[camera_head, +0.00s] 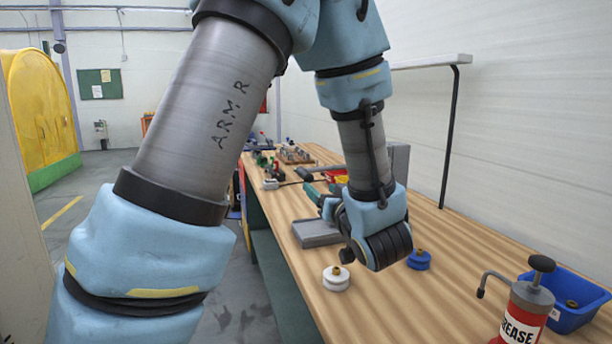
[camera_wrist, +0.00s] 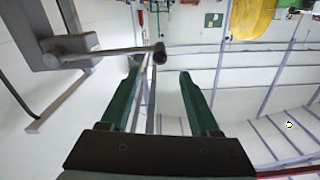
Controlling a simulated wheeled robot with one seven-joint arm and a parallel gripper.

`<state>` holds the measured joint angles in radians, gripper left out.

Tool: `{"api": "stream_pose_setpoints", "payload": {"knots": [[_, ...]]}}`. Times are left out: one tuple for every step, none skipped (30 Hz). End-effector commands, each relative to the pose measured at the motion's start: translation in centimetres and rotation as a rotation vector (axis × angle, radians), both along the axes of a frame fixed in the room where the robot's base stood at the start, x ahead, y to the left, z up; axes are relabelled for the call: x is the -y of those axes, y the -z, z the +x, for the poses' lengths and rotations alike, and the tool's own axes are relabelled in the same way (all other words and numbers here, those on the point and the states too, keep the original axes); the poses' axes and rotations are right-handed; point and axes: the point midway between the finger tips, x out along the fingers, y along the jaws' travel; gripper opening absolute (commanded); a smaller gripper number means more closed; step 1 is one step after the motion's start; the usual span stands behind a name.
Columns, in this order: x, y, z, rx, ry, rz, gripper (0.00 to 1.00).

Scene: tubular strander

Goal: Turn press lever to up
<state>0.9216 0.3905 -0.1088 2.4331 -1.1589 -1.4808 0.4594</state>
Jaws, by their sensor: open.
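The grey press stands on the bench, mostly hidden behind my arm. Its flat base (camera_head: 316,233) and part of its upright (camera_head: 399,165) show in the head view. The press lever is a thin grey bar (camera_wrist: 110,51) that sticks out sideways from the press body (camera_wrist: 50,35) in the wrist view, ending in a dark knob (camera_wrist: 160,53). It also shows in the head view as a rod (camera_head: 287,183) pointing left, nearly level. My gripper (camera_wrist: 159,68) is open.
A white spool (camera_head: 336,279), a blue spool (camera_head: 419,261), a grease can (camera_head: 522,312) and a blue bin (camera_head: 580,300) are on the near bench. Several small items stand at the far end. A shelf (camera_head: 430,62) on a black leg is along the right wall.

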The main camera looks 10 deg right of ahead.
Motion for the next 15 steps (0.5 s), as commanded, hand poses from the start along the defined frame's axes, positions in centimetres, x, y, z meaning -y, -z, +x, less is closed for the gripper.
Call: {"api": "stream_pose_setpoints", "payload": {"knots": [[-0.2, -0.2, 0.7, -0.001, -0.003, 0.000, 0.62], [-0.3, -0.2, 1.2, -0.001, -0.004, 0.001, 0.62], [-0.4, -0.2, 1.9, -0.003, -0.004, 0.002, 0.62], [-0.5, -0.2, 2.5, -0.003, -0.003, 0.002, 0.62], [-0.5, -0.3, 3.0, -0.001, -0.004, 0.001, 0.62], [-0.6, -0.3, 3.8, -0.001, -0.004, 0.001, 0.62], [-0.7, -0.2, 4.4, -0.002, -0.004, 0.001, 0.62], [-0.9, -0.2, 5.0, -0.002, -0.004, 0.001, 0.62], [-0.9, -0.3, 5.7, -0.002, -0.003, -0.001, 0.62], [-0.9, -0.2, 6.2, -0.003, -0.002, 0.000, 0.62], [-1.0, -0.2, 6.7, -0.002, -0.003, 0.000, 0.62], [-1.1, -0.2, 7.4, -0.002, -0.002, -0.001, 0.62], [-1.1, -0.2, 7.8, -0.003, -0.001, -0.001, 0.62], [-1.2, -0.2, 8.2, -0.004, -0.002, -0.001, 0.62], [-1.2, -0.1, 8.6, -0.003, -0.001, -0.001, 0.62]]}}
